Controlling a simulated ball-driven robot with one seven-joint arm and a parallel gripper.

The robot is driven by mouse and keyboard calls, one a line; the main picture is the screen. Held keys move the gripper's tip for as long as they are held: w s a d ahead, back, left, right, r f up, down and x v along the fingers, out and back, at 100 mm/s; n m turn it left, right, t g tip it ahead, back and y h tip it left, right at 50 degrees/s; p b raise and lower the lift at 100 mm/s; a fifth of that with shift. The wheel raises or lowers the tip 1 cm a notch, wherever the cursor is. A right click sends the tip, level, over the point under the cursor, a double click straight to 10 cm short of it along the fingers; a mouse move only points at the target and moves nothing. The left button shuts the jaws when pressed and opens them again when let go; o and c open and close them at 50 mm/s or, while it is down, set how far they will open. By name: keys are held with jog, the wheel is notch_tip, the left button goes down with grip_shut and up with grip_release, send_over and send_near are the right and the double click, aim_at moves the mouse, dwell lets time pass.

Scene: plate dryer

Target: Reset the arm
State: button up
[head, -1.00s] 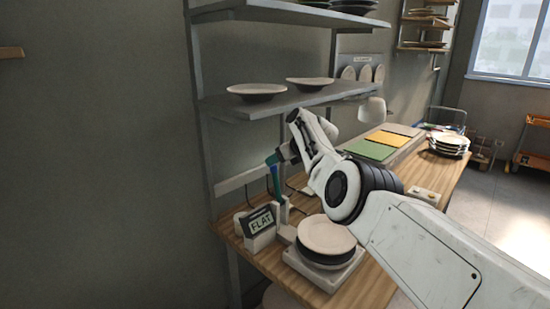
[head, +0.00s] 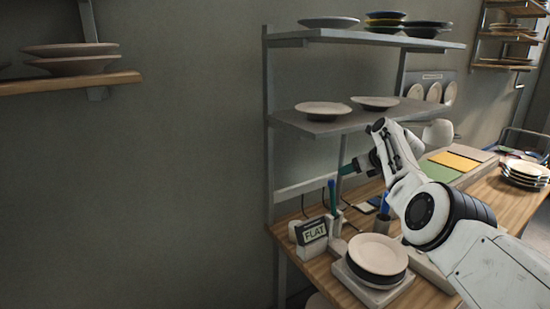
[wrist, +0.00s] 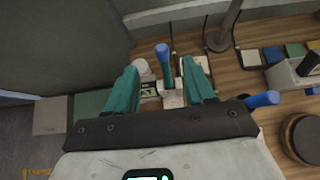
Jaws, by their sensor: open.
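My arm (head: 435,205) reaches in from the lower right in the head view, bent over the wooden workbench (head: 510,205). My gripper (wrist: 162,92) shows in the wrist view with two green fingers spread apart and nothing between them. Beyond the fingers, a blue-handled tool (wrist: 163,62) stands upright in a light holder. In the head view the gripper is small and partly hidden, in front of the grey rack below the shelf.
A stack of plates (head: 377,254) rests on a white base beside a "FLAT" sign (head: 314,233). Two plates sit on the grey shelf (head: 345,122) above. More plates stand on a wooden wall shelf (head: 70,82) at left. The wall between is bare.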

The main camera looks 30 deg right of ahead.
jog(key=s+a+f+n+g, duration=0.1)
jog(key=s+a+f+n, duration=0.35)
jog(key=f, duration=0.25)
jog(key=s+a+f+n+g+h, duration=0.1)
jog(key=s+a+f+n, duration=0.4)
jog(key=f, duration=0.3)
jog(key=s+a+f+n+g, duration=0.1)
jog(key=s+a+f+n, duration=0.2)
jog(key=a+f+n, duration=0.3)
jog(key=s+a+f+n+g, duration=0.1)
jog(key=s+a+n, duration=0.6)
jog(key=s, duration=0.3)
jog(key=s+a+f+n+g, duration=0.1)
jog(key=s+a+n, duration=0.55)
jog(key=s, duration=0.25)
jog(key=s+a+f+n, duration=0.1)
jog(key=s+a+n, duration=0.6)
jog(key=s, duration=0.3)
jog(key=s+d+f+m+g+b, duration=0.1)
jog(key=s+f+g+b, duration=0.3)
jog(key=s+f, duration=0.6)
jog(key=shift+d+f+b, duration=0.3)
jog(key=shift+f+b, duration=0.25)
jog(key=shift+b, duration=0.2)
